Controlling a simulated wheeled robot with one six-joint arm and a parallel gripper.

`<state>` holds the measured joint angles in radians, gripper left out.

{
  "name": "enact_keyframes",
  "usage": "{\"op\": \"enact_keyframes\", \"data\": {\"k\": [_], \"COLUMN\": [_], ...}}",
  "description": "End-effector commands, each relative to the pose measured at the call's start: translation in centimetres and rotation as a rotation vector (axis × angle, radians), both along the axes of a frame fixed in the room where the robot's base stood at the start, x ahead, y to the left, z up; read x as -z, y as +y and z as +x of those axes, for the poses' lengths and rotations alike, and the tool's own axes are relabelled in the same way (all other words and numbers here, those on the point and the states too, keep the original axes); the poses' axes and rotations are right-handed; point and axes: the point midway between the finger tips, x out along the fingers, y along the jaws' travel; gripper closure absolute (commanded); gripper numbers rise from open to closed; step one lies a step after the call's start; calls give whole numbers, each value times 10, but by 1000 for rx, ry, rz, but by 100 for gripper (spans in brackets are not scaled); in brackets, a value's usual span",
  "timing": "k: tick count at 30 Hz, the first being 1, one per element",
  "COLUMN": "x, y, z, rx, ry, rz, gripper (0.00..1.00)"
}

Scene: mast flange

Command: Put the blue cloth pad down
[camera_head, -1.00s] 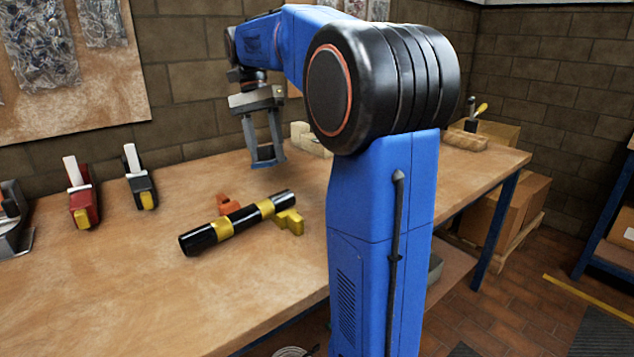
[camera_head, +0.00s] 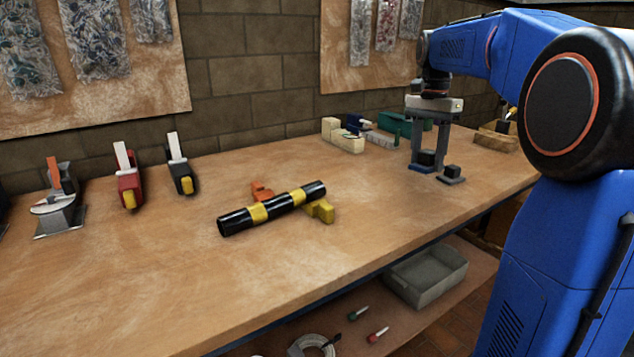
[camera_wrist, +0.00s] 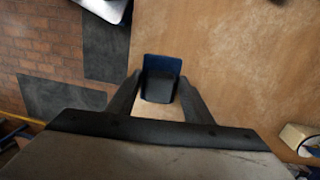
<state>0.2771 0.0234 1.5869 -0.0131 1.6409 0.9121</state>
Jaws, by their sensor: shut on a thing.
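The blue cloth pad (camera_wrist: 162,61) has a black block-shaped grip (camera_wrist: 158,87) on top. My gripper (camera_wrist: 158,92) is shut on this black grip, one finger on each side. In the head view my gripper (camera_head: 428,160) points down over the right part of the bench, with the pad (camera_head: 421,169) low between its fingertips. The pad looks level and at or just above the bench top; I cannot tell if it touches. A similar black block on a grey base (camera_head: 452,179) stands just right of it.
A black and yellow tube (camera_head: 285,206) lies mid-bench on orange and yellow supports. Clamps (camera_head: 128,180) stand at the left.

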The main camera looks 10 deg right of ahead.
Motion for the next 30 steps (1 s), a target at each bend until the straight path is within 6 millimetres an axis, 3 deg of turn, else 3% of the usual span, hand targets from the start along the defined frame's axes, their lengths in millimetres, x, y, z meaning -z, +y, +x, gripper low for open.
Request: {"op": "enact_keyframes", "data": {"k": [3, 7, 11, 19, 30], "x": [6, 8, 16, 59, 90], "y": [-6, -8, -8, -8, -8], "z": [19, 28, 28, 28, 28], "rx": [22, 33, 34, 33, 33], "ry": [-72, -107, -109, -107, -106], "rz": [-13, -20, -20, -19, -19], "gripper": [72, 72, 72, 72, 72]}}
